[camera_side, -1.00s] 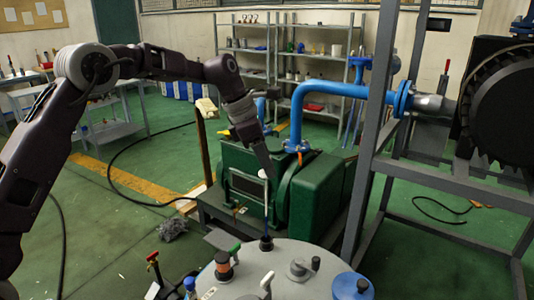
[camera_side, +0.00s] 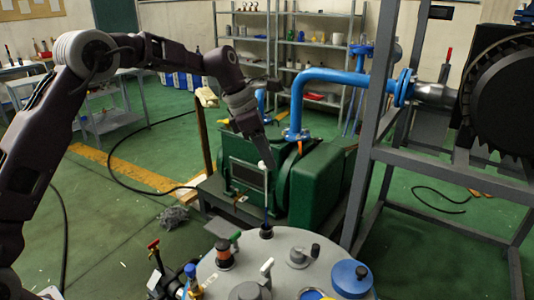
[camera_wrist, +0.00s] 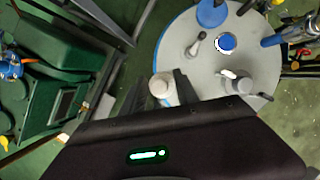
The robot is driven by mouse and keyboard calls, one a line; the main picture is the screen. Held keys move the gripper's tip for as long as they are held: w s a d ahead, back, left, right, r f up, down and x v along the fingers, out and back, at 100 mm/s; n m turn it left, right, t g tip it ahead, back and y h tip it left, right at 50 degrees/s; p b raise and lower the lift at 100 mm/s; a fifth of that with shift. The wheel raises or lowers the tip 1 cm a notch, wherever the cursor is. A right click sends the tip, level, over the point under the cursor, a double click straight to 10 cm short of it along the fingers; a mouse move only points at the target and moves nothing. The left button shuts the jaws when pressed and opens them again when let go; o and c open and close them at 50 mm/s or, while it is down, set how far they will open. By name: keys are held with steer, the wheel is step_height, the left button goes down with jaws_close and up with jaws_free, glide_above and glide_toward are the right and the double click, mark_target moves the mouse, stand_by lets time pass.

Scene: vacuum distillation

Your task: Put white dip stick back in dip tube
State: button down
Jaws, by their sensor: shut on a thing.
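The white dip stick (camera_side: 263,168) stands nearly upright in the side view, with its white top just under my gripper (camera_side: 268,150). Its thin shaft runs down to a dark collar, the dip tube (camera_side: 266,232), at the back edge of the grey vessel lid. The lower end of the stick is hidden at the collar, so I cannot tell how deep it is. In the wrist view the round white top (camera_wrist: 162,84) sits between the dark fingers of my gripper (camera_wrist: 165,92), which is shut on it.
The grey vessel lid (camera_side: 215,265) carries several fittings, among them a blue cap (camera_side: 350,278) and a red-handled valve (camera_side: 155,245). The green pump (camera_side: 325,185) stands close behind. A grey metal frame (camera_side: 372,150) rises at the right.

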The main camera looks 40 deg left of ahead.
mark_target(267, 226)
stand_by(0.4)
steer(key=shift+f, duration=10.2)
steer(key=c, duration=0.8)
jaws_free()
steer(key=shift+c, duration=0.2)
steer(key=shift+o, duration=0.5)
steer(key=o, duration=0.5)
steer(key=shift+c, duration=0.2)
steer(key=shift+r, duration=3.5)
